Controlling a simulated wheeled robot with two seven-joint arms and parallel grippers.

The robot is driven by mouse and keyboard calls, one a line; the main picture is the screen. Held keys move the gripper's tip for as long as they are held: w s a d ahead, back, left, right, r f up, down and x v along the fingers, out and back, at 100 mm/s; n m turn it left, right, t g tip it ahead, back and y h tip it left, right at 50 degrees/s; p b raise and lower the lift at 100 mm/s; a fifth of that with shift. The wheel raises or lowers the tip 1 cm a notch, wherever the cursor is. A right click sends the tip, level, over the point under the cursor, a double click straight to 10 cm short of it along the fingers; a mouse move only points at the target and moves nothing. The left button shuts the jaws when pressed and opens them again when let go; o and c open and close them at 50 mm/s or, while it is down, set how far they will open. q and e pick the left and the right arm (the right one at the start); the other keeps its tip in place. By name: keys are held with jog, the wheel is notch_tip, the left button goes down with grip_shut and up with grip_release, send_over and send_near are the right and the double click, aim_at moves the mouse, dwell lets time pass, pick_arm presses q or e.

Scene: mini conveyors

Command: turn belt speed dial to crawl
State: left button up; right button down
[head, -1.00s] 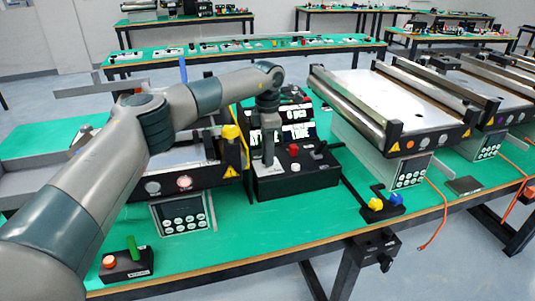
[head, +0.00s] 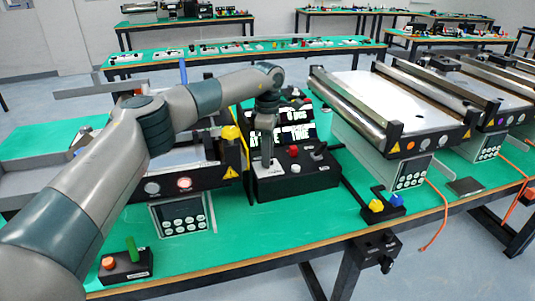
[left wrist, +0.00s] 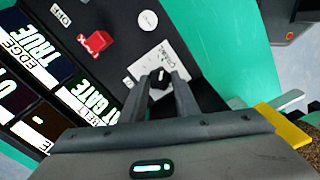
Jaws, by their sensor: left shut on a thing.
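The belt speed dial is a small black knob (left wrist: 160,78) on a white labelled plate (left wrist: 176,60) in the left wrist view. The plate's lettering is too small to read surely. My left gripper (left wrist: 160,86) is shut on the knob, one finger on each side. In the head view my left gripper (head: 265,163) points down at the left part of the black control box (head: 300,187). The knob is hidden behind it there. My right gripper is not in view.
A red button (head: 293,150) and a black lever (head: 319,151) stand on the box to the right of my gripper. Lit displays (head: 297,118) rise behind.

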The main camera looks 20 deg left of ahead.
pick_arm(q)
jog(key=shift+r, duration=0.15)
jog(key=o, duration=1)
jog(key=shift+o, duration=0.2)
jog(key=shift+r, duration=0.6)
notch_tip(320, 180, up, 16)
jog(key=b, duration=0.1)
jog(key=shift+b, duration=0.3)
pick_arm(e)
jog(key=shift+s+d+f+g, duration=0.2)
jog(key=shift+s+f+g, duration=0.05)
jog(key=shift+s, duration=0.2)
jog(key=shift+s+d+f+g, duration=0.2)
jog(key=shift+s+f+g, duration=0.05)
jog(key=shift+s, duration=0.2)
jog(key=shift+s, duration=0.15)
